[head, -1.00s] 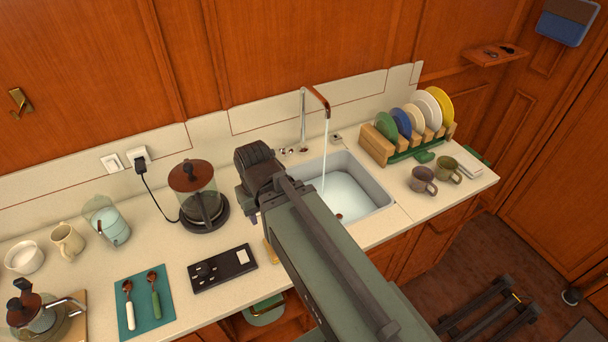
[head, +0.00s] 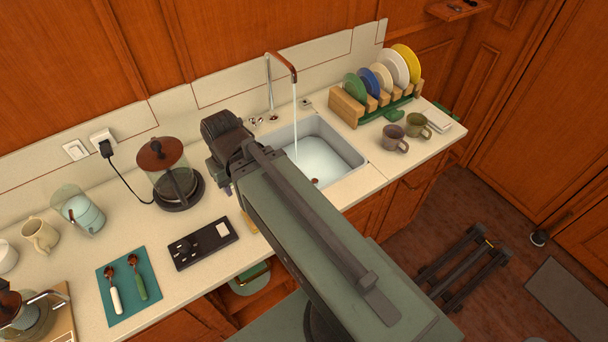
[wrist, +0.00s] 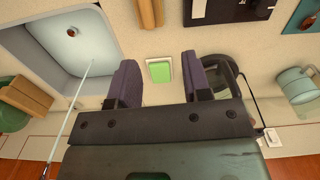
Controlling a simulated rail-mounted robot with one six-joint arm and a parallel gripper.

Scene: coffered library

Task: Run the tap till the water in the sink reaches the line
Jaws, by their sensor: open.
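The tap (head: 281,58), chrome with a copper-coloured spout, stands behind the sink, and a thin stream of water (head: 295,130) falls from it. The sink (head: 352,153) is a grey-white basin with pale water (head: 318,158) in it and a small reddish-brown round thing (head: 315,181) near the front. In the wrist view the stream (wrist: 82,88) and the sink (wrist: 103,85) are at the left. I cannot make out the line. My gripper (wrist: 160,78) is open and empty over the counter beside the sink.
A coffee maker (head: 168,170) stands left of the sink, with a black panel (head: 203,244) in front. A plate rack (head: 348,105) and two mugs (head: 394,138) are to the right. A small green-topped square (wrist: 160,70) lies between my fingers in the wrist view.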

